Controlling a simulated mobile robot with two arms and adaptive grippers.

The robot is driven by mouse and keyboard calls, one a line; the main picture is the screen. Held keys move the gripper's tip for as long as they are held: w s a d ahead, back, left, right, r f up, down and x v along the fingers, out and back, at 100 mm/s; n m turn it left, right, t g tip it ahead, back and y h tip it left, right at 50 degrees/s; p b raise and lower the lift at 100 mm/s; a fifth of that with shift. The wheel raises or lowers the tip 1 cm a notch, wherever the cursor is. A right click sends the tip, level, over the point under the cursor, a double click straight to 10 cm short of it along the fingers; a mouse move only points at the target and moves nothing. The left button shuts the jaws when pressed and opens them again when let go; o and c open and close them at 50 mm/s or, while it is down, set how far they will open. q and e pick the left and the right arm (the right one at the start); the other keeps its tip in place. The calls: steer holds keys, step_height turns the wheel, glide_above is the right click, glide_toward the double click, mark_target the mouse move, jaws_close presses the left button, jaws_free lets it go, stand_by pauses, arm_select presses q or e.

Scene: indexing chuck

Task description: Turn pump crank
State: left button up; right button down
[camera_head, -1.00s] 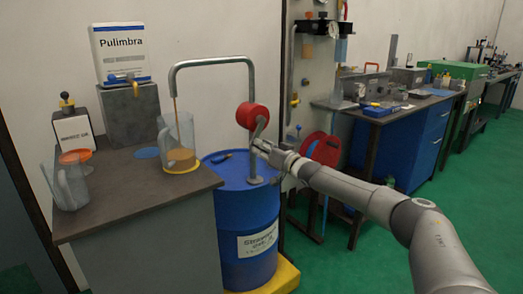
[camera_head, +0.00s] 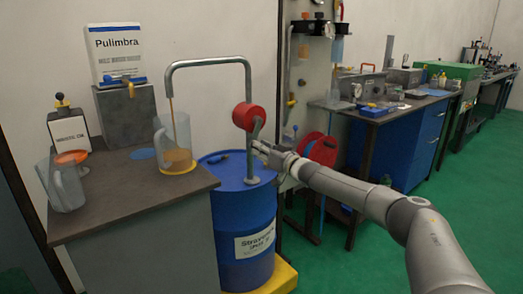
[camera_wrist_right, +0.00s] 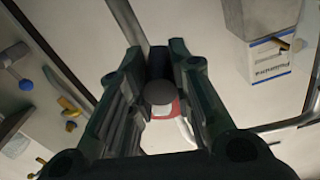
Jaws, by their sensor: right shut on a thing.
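A blue drum (camera_head: 243,215) carries a pump with a red body (camera_head: 243,116) and a bent grey outlet pipe (camera_head: 215,61). The pump's grey crank (camera_head: 256,131) is on the side facing me. My right gripper (camera_head: 259,149) is at the crank's handle end and shut on it. In the right wrist view, the crank handle's dark round end (camera_wrist_right: 159,93) lies between the fingers (camera_wrist_right: 160,75), with the red pump behind. Amber liquid runs from the pipe into a clear jug (camera_head: 172,135), which holds some at its bottom. My left gripper is not in view.
The jug stands on a yellow-rimmed round spot on the dark-topped bench (camera_head: 120,195). A second clear jug (camera_head: 68,188), empty-looking, with an orange disc behind it, stands at left. A red reel (camera_head: 318,150) and a panel (camera_head: 308,75) stand just right of the drum.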

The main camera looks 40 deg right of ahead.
steer(key=c, duration=1.3)
jaws_free()
steer(key=shift+d, duration=0.35)
steer(key=shift+o, duration=0.2)
steer(key=shift+a, duration=0.1)
steer(key=shift+s, duration=0.1)
steer(key=shift+s+f, duration=0.15)
steer(key=shift+s, duration=0.3)
steer(key=s, duration=1.1)
steer(key=shift+d+r, duration=0.2)
